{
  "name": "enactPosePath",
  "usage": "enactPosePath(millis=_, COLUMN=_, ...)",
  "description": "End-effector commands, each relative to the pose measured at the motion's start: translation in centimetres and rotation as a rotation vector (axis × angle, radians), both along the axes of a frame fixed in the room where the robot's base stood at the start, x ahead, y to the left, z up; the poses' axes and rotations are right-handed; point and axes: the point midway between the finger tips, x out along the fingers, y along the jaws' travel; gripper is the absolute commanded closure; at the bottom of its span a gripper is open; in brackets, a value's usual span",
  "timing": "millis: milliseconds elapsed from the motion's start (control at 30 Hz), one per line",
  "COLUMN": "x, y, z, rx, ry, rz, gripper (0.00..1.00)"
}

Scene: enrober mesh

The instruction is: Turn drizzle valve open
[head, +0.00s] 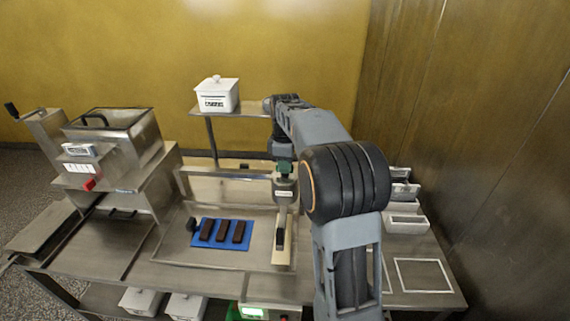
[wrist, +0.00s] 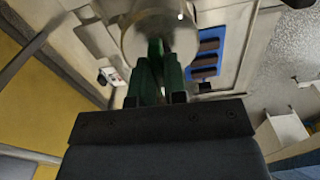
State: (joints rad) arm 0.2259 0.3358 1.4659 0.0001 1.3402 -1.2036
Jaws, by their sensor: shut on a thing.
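The drizzle valve is on a small steel vessel (head: 285,189) with a white label, at the crossbar above the middle of the bench. The vessel's round steel body also shows in the wrist view (wrist: 135,38). My gripper (head: 284,169) is at the top of this vessel, with its green fingers (wrist: 157,58) close together and shut on the valve. The gripped part is mostly hidden between the fingers, so its turn angle cannot be told. A blue mat (head: 220,247) with three dark bars (head: 222,231) lies below and left of the vessel.
A steel machine (head: 115,140) with a red knob (head: 89,185) stands at the left. A white lidded box (head: 217,95) is on the raised shelf behind. White bins (head: 406,220) stand at the right. A pale upright piece (head: 282,257) is close under the vessel.

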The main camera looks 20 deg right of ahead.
Motion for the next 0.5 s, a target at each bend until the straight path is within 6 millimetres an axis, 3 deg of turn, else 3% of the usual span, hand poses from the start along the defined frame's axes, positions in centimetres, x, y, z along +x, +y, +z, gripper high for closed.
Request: enactPosePath(millis=500, x=0.00, y=-0.01, z=0.18, rx=-0.001, ry=0.001, rz=-0.452, gripper=1.00)
